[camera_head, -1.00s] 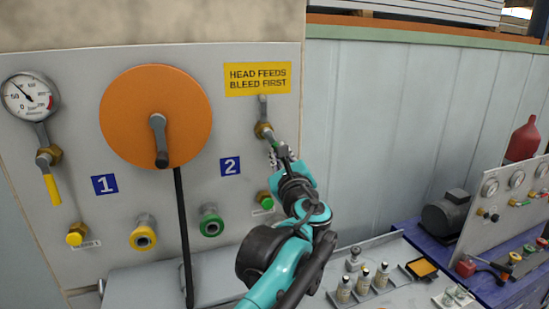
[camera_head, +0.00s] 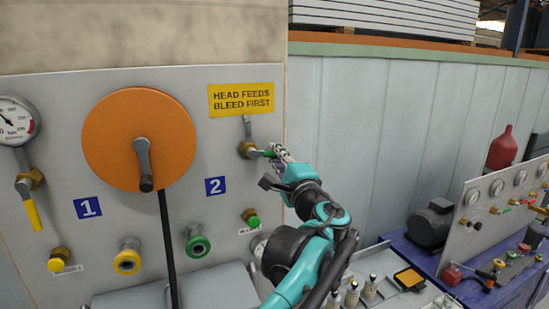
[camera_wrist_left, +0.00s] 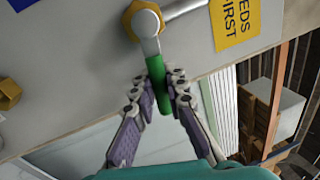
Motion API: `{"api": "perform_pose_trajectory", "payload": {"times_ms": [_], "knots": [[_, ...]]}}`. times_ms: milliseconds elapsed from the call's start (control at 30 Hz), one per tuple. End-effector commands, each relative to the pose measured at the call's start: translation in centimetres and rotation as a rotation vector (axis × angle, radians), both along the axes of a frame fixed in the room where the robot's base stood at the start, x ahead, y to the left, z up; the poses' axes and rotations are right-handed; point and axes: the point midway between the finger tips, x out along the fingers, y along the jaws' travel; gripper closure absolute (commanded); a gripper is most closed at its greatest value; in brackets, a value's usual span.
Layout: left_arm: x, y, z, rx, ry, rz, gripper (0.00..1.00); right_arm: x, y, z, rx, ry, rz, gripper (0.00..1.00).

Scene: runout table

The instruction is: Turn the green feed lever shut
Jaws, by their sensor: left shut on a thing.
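The green feed lever (camera_head: 263,154) sits on a brass valve (camera_head: 246,149) beneath the yellow "HEAD FEEDS BLEED FIRST" sign (camera_head: 241,99). In the head view the lever points right, about level, across the pipe above it. My left gripper (camera_head: 279,154) is at its outer end. In the left wrist view the green grip (camera_wrist_left: 156,78) lies between my left gripper's fingers (camera_wrist_left: 161,92), which are shut on it. The brass valve nut (camera_wrist_left: 142,19) shows there too. My right gripper is in neither view.
An orange disc (camera_head: 138,142) with a grey crank is on the panel at left, beside a yellow lever (camera_head: 31,212) under a gauge (camera_head: 14,121). Green (camera_head: 197,244) and yellow (camera_head: 127,260) couplings stick out below. The wall right of the panel is clear.

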Motion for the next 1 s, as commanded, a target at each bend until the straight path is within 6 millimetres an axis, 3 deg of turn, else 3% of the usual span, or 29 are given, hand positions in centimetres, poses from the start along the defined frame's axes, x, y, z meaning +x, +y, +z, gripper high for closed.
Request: {"api": "perform_pose_trajectory", "payload": {"times_ms": [400,900,933,1000], "knots": [[0.05,-0.06,0.89,-0.152,-0.048,0.0,1.0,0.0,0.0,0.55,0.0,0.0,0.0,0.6],[0.04,-0.03,0.96,-0.165,-0.052,0.0,1.0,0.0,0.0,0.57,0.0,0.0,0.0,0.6],[0.04,-0.03,0.96,-0.165,-0.052,0.0,0.8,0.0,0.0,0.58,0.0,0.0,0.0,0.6],[0.04,-0.03,0.96,-0.164,-0.052,0.001,0.65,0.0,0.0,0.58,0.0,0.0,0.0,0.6]]}}
